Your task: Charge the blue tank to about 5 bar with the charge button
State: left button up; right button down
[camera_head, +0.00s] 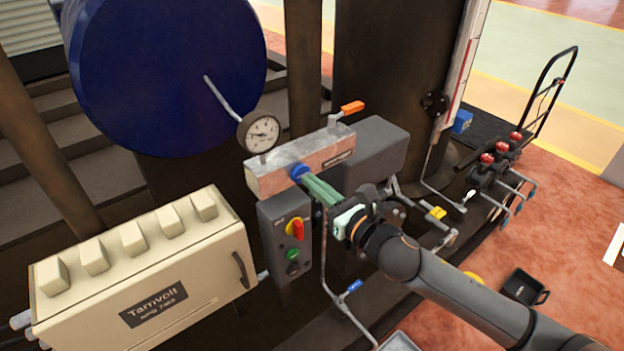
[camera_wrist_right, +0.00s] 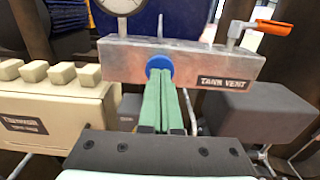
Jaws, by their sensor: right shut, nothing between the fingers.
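The large blue tank (camera_head: 165,75) fills the upper left of the head view. A round white dial gauge (camera_head: 260,134) is joined to it by a thin pipe; its reading is too small to tell. A blue round button (camera_head: 298,171) sits on the front of a metal block (camera_head: 268,178). My right gripper (camera_head: 308,182) is shut and empty, its green fingertips at the button. In the right wrist view the fingertips (camera_wrist_right: 161,84) overlap the button's lower part (camera_wrist_right: 159,64); whether they press it I cannot tell. My left gripper is not in view.
An orange-handled lever (camera_head: 352,107) tops the block, labelled "TANK VENT" in the wrist view. Below is a grey control box (camera_head: 272,232) with a red-and-yellow switch (camera_head: 296,229) and green button (camera_head: 292,254). A cream cabinet (camera_head: 150,275) stands left. Red-knobbed valves (camera_head: 487,158) stand right.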

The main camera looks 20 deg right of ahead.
jog(key=shift+w+a, duration=0.15)
jog(key=shift+w, duration=0.25)
